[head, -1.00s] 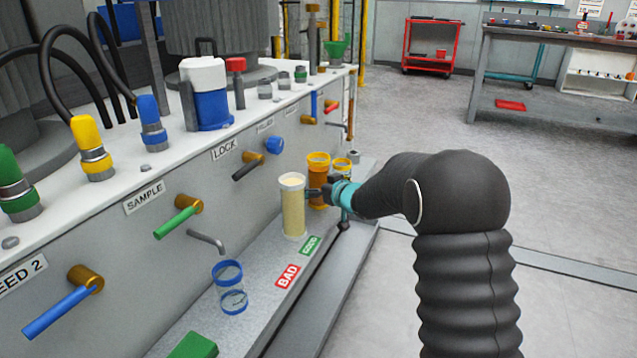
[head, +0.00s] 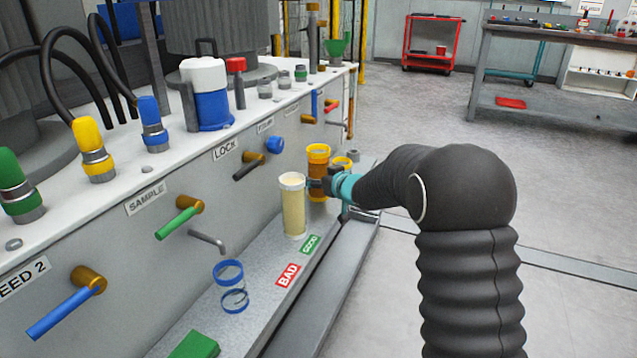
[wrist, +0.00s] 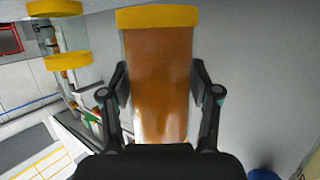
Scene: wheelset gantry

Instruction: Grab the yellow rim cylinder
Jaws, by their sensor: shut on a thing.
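The yellow rim cylinder (head: 318,168), filled with an orange-brown content, is upright near the right end of the machine's ledge. In the wrist view the cylinder (wrist: 158,75) stands between my two fingers. My gripper (head: 322,184) is shut on its sides, below the rim; it also shows in the wrist view (wrist: 160,95). The base of the cylinder is partly hidden in the head view by the gripper and the white-rimmed cylinder.
A white-rimmed cylinder (head: 293,208) with pale content stands just left of the gripper. Another yellow-rimmed cylinder (head: 342,162) is behind it. A clear blue-rimmed cylinder (head: 230,285) stands nearer. The grey ledge (head: 268,262) has BAD and GOOD labels.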

